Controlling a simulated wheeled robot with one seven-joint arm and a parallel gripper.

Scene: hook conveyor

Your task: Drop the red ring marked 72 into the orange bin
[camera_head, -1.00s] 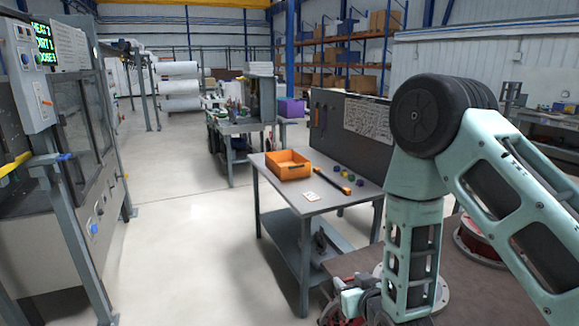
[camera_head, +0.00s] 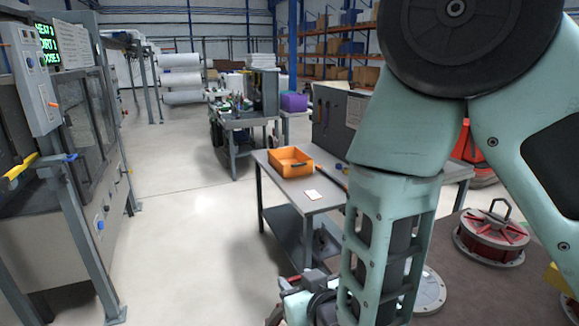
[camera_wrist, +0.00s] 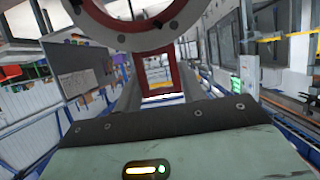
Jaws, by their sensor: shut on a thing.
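The orange bin (camera_head: 291,169) stands at the back left of the grey bench and looks empty from here. My gripper (camera_head: 290,292) is low in the head view, in front of the bench, partly hidden behind my own arm. In the wrist view my gripper (camera_wrist: 157,88) is shut on a red piece (camera_wrist: 171,72) with a square opening. It joins a round, pale-faced ring (camera_wrist: 125,37) with dark holes, cut off by the top edge. I take this to be the red ring; no number is readable.
The grey bench (camera_head: 318,203) holds a white card (camera_head: 313,195) and a dark upright panel (camera_head: 338,122). A brown table with a red-spoked drum (camera_head: 495,236) is at the right. A machine (camera_head: 50,215) stands at the left. The floor between is clear.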

